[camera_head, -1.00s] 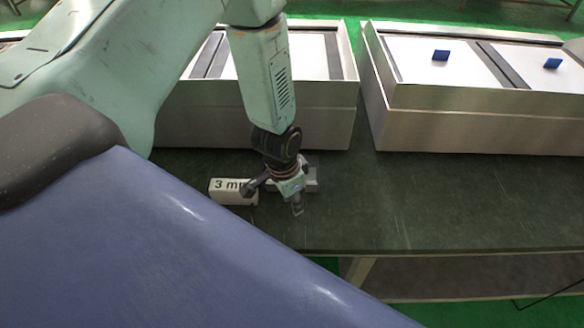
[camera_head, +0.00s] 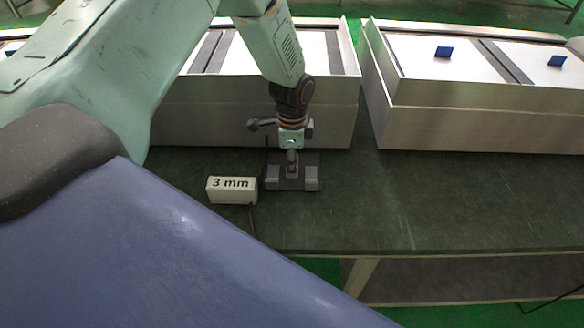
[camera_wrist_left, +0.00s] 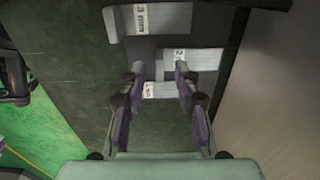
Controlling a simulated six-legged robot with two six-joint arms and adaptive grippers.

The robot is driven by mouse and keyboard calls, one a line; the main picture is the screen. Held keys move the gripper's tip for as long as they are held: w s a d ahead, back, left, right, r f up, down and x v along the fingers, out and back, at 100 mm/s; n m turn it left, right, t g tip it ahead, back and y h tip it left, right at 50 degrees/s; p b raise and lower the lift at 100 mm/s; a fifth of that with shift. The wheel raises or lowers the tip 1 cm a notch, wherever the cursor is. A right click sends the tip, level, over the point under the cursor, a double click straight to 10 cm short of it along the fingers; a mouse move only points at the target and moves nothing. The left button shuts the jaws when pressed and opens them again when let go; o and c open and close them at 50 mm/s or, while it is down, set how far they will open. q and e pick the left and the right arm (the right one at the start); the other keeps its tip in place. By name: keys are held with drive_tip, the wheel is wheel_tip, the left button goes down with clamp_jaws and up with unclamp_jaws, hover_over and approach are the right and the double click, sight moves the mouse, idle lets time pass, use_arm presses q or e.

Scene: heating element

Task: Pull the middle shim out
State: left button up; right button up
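Three grey shim blocks lie on the dark bench. In the left wrist view, the one marked 3 mm (camera_wrist_left: 165,18) is at the top, the middle one with a label that seems to read 2 (camera_wrist_left: 205,59) is below it, and another block (camera_wrist_left: 160,91) with an unreadable label is lowest. In the head view the 3 mm block (camera_head: 231,190) shows clearly; the others are partly hidden beneath my left gripper (camera_head: 291,165). That gripper points down, its fingertips (camera_wrist_left: 159,68) apart over the blocks, with no block clearly held. My right gripper is out of view.
A white-topped metal case (camera_head: 250,125) stands close behind the blocks. A second case (camera_head: 470,125) with blue tabs stands to the right. The bench (camera_head: 400,215) is clear at right, to its front edge.

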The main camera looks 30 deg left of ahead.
use_arm(q)
drive_tip(key=shift+f, duration=0.65)
clamp_jaws()
idle(0.4)
